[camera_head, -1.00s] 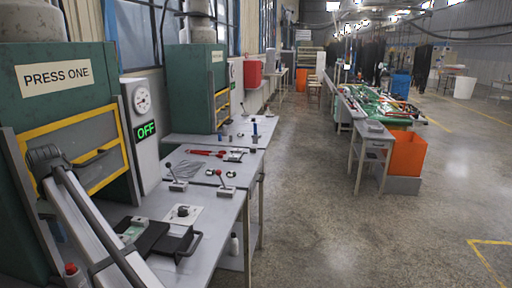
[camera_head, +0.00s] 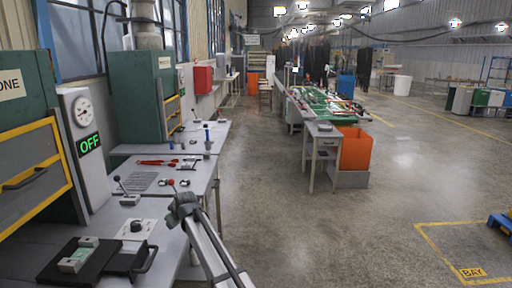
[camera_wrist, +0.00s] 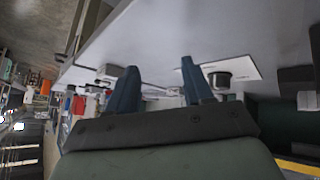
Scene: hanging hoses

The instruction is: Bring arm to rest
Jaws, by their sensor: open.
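My gripper (camera_wrist: 161,88) shows in the wrist view with its two dark blue fingers apart and nothing between them. It is close to the grey workbench (camera_wrist: 190,30), near a white plate with a black knob (camera_wrist: 218,78). In the head view, my arm (camera_head: 208,245) rises from the bottom centre to a dark grey joint beside the bench's front edge. I cannot make out the fingers there.
The bench carries a black tray (camera_head: 75,262), lever boxes (camera_head: 130,199) and red-handled tools (camera_head: 157,162). An orange bin (camera_head: 355,149) stands beyond open floor (camera_head: 300,235).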

